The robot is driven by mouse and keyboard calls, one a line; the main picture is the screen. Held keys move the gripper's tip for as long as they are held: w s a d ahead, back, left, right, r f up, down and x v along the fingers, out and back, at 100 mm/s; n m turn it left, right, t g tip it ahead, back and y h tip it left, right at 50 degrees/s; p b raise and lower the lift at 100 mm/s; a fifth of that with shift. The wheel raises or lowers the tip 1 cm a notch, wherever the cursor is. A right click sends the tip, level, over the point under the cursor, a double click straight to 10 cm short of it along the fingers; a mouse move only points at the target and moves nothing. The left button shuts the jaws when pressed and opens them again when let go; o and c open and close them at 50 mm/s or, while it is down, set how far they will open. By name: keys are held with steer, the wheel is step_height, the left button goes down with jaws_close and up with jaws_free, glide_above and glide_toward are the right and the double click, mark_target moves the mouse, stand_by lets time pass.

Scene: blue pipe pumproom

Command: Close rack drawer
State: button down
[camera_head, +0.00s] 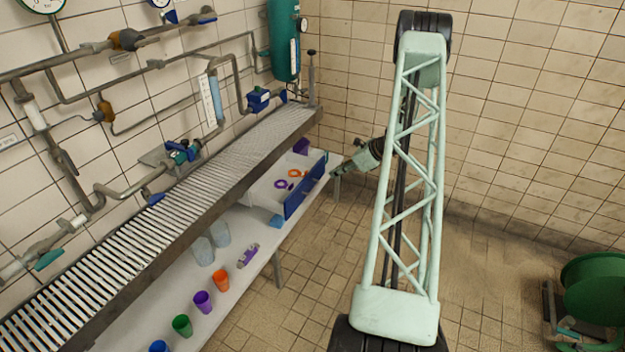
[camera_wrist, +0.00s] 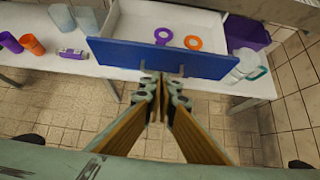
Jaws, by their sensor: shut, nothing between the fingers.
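The rack drawer is pulled out, its blue front (camera_head: 305,186) facing the room under the grated shelf. In the wrist view the blue front (camera_wrist: 120,54) spans the middle, with a small grey handle (camera_wrist: 160,70) at its centre. Inside the white drawer lie a purple ring (camera_wrist: 163,36) and an orange ring (camera_wrist: 193,42). My gripper (camera_wrist: 163,78) is shut and empty, its tips at the handle in the picture. Whether they touch it I cannot tell. In the head view my gripper (camera_head: 338,173) is just right of the drawer front.
A white lower shelf (camera_head: 175,290) holds several coloured cups and a purple block (camera_head: 248,255) left of the drawer. A purple bin (camera_wrist: 247,32) stands right of the drawer. The grated shelf (camera_head: 150,205) runs above. The tiled floor in front is clear; a green reel (camera_head: 595,285) stands far right.

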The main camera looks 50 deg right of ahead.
steer(key=shift+w+f, duration=0.1)
steer(key=b, duration=0.3)
glide_toward(307, 181)
steer(key=shift+x, duration=2.8)
steer(key=shift+a, duration=0.1)
steer(key=w+a, duration=0.1)
steer(key=w, duration=0.5)
steer(key=w+a, duration=0.1)
steer(key=w, duration=0.5)
steer(key=w+a, duration=0.1)
steer(key=w, duration=0.5)
steer(key=shift+w, duration=0.3)
steer(key=shift+w+d, duration=0.1)
steer(key=shift+w, duration=0.05)
steer(key=shift+w, duration=0.1)
